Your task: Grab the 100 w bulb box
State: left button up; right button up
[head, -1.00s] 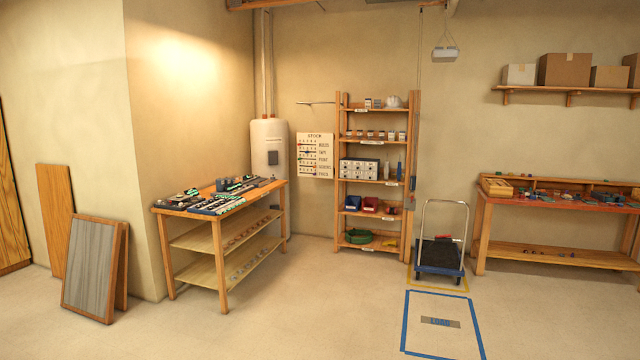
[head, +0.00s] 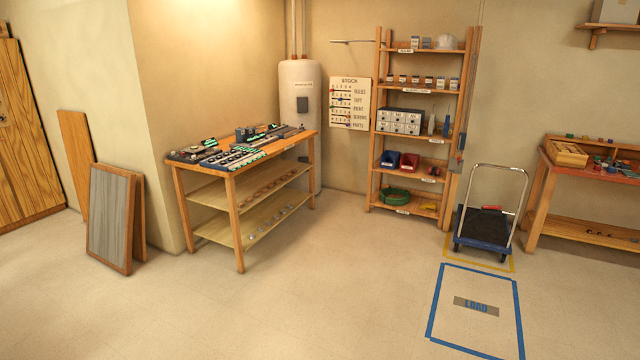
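A tall wooden shelf rack (head: 374,140) stands against the back wall, right of centre. Small boxes (head: 415,42) sit on its top shelf beside a pale rounded item (head: 446,41). A row of small jars or tins (head: 404,79) stands on the shelf below. The print on these boxes is too small to read, so I cannot tell which one is the 100 w bulb box. Neither of my grippers shows in the head view.
A wooden workbench (head: 232,166) with trays of parts stands left of the rack. A hand cart (head: 484,242) is parked right of the rack, by a blue taped floor rectangle (head: 432,305). Leaning panels (head: 110,215) are at left. The middle floor is clear.

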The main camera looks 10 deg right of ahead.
aim_at(441, 83)
jog(key=i+l+z, duration=0.8)
jog(key=i+z, duration=0.2)
jog(key=i, duration=0.15)
jog(key=i+z, duration=0.35)
jog(key=i+l, duration=0.1)
jog(key=i, duration=2.45)
jog(key=i+u, duration=0.2)
jog(key=i, duration=0.2)
jog(key=i+l+u, duration=0.15)
jog(key=i, duration=0.25)
jog(key=i+l+u, duration=0.2)
jog(key=i, duration=0.2)
jog(key=i+j+z, duration=0.35)
jog(key=i+j, duration=0.2)
jog(key=i, duration=0.15)
jog(key=i+j+z, duration=0.4)
jog(key=i+j, duration=0.25)
jog(key=j, duration=0.1)
